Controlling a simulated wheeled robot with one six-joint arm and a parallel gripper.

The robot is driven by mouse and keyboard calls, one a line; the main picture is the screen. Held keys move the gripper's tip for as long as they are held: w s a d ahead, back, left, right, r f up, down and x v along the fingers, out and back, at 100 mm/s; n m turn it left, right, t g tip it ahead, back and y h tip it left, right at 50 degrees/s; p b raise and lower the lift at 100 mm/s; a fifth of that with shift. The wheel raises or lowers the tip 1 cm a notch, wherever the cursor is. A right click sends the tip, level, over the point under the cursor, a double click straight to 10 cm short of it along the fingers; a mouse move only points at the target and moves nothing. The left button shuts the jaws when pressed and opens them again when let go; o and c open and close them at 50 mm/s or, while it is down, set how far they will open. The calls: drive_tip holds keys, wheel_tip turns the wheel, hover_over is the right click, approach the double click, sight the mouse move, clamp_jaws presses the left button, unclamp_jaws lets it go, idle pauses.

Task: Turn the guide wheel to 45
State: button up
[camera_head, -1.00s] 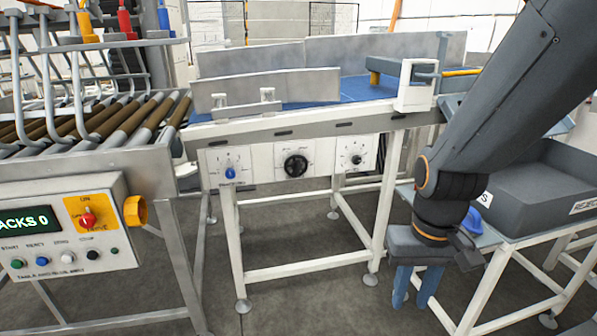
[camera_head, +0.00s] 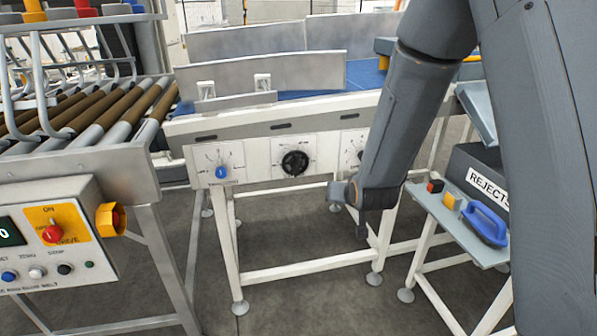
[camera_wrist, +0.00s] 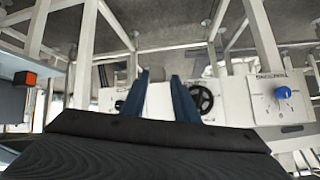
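The guide wheel, a black handwheel (camera_head: 295,163) with a dial around it, is on the middle white panel under the conveyor. It also shows in the wrist view (camera_wrist: 205,98), just right of my right finger. The dial marks are too small to read. My gripper (camera_wrist: 160,76) is open and empty, its two blue fingers apart in front of the panels. In the head view my wrist is right of the wheel and apart from it; my fingers are hidden there. A blue knob (camera_head: 221,172) is on the left panel. My arm partly covers the right panel's dial (camera_head: 352,154).
A control box (camera_head: 45,235) with a red switch stands at the left, beside the roller conveyor (camera_head: 95,110). At the right, a shelf (camera_head: 452,229) holds a blue-handled item (camera_head: 486,224) next to a REJECTS bin (camera_head: 480,165). White frame legs stand below the panels.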

drive_tip(key=w+a+t+y, duration=0.1)
drive_tip(key=w+a+t, duration=0.2)
drive_tip(key=w+a, duration=0.2)
drive_tip(key=t+y, duration=0.2)
drive_tip(key=t, duration=0.2)
approach(299, 169)
drive_tip(key=w, duration=0.2)
drive_tip(key=shift+a+x, duration=0.15)
drive_tip(key=shift+x, duration=1.7)
drive_tip(key=shift+a+x, duration=0.15)
drive_tip(key=shift+x, duration=1.7)
drive_tip(key=shift+s, duration=0.1)
clamp_jaws()
